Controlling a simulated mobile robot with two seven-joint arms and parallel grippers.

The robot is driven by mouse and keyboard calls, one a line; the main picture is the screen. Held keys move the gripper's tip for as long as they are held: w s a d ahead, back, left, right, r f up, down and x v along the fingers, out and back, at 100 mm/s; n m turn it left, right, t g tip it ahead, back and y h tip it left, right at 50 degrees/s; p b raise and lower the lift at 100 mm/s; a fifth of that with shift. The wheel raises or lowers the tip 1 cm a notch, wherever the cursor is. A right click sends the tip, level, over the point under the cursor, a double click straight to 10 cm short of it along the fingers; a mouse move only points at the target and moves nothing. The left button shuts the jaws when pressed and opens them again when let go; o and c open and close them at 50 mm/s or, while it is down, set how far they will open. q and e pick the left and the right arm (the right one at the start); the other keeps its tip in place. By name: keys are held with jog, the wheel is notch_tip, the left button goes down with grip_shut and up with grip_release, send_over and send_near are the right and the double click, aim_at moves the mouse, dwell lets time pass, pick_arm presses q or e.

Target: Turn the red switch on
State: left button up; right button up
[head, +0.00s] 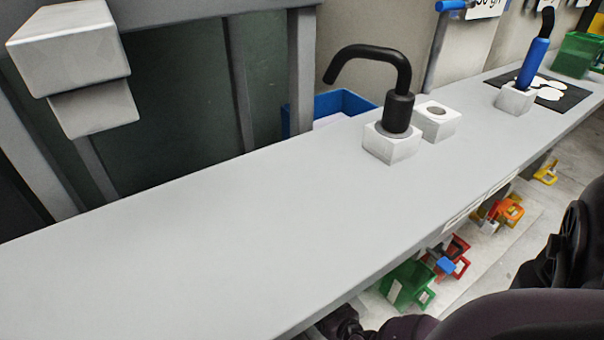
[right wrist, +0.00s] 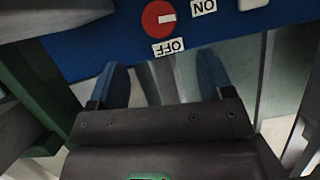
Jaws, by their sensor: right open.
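In the right wrist view a round red switch (right wrist: 158,18) sits on a blue panel (right wrist: 95,42). A white bar on the switch runs from near its middle toward the right of the picture. An upside-down OFF label (right wrist: 168,46) is just below it, and an upside-down ON label (right wrist: 203,7) is to its upper right. My right gripper (right wrist: 163,80) is open, its two blue fingers apart and pointing at the panel below the switch. Nothing shows between the fingers. The switch is not visible in the head view, nor is my left gripper.
A long grey bench (head: 210,235) crosses the head view, its near part clear. A black bent-handled tool (head: 397,105) stands in a white block (head: 390,146), beside an empty holder (head: 437,122). A green frame (right wrist: 30,80) is left of my right gripper.

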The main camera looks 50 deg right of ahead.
pick_arm(q)
jog(key=a+t+b, duration=0.1)
jog(key=b, duration=0.2)
jog(key=shift+r+n+t+b, duration=0.1)
jog(key=shift+n+t+b, duration=0.3)
pick_arm(e)
jog(key=x, duration=0.9)
jog(key=shift+f, duration=0.2)
jog(key=shift+w, duration=0.1)
jog(key=shift+c, duration=0.3)
jog(key=c, duration=0.8)
jog(key=shift+w+r+p, duration=0.15)
jog(key=shift+r+p, duration=0.05)
jog(key=shift+p, duration=0.25)
jog(key=shift+c, duration=0.2)
jog(key=shift+n+h+p, duration=0.3)
jog(key=shift+n+p, duration=0.1)
pick_arm(q)
jog(key=shift+d+f+g, duration=0.2)
jog(key=shift+d+g, duration=0.05)
jog(key=shift+g, duration=0.25)
pick_arm(e)
jog(key=shift+s+f, duration=0.2)
jog(key=shift+f, duration=0.05)
